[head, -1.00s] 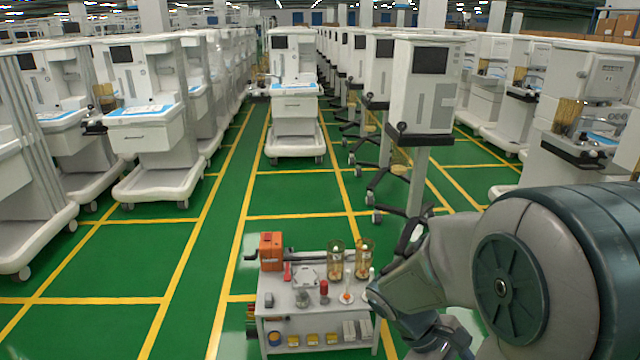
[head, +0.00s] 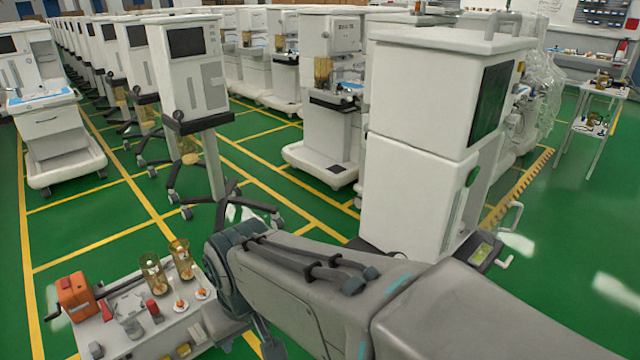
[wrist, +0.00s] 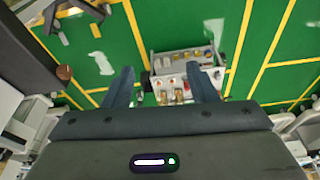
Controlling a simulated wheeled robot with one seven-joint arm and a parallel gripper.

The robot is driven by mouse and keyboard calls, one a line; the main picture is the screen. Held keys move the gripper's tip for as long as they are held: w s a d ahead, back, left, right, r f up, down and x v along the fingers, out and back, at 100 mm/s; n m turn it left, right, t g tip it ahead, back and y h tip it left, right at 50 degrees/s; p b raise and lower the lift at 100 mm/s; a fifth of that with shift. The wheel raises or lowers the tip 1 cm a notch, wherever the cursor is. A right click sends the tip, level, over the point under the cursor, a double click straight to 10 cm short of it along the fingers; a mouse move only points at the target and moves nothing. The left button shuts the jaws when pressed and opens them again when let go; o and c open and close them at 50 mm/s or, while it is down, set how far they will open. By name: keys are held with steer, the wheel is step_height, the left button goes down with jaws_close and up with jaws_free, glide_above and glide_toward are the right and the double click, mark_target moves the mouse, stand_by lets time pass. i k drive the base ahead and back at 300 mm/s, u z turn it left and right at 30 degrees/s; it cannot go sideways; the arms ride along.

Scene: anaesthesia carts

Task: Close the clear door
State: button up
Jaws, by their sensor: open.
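I cannot make out a clear door for certain in either view. A tall white anaesthesia cart (head: 420,95) with a dark screen on its right side stands close, just right of centre in the head view. My gripper (wrist: 162,82) is open and empty in the wrist view, its two dark fingers spread apart above a small tool trolley. The trolley lies well below the fingers, apart from them. In the head view my arm crosses the lower middle and the gripper is mostly hidden.
The white trolley (head: 128,343) at lower left holds an orange box (head: 76,296), two amber cylinders and small parts. Rows of carts on wheeled stands fill the left and back. Crumpled clear plastic (head: 541,85) hangs at the right. Green floor at far right is open.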

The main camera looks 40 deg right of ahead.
mark_target(517, 219)
steer(key=u, duration=1.05)
steer(key=k, duration=2.05)
steer(key=z, duration=1.9)
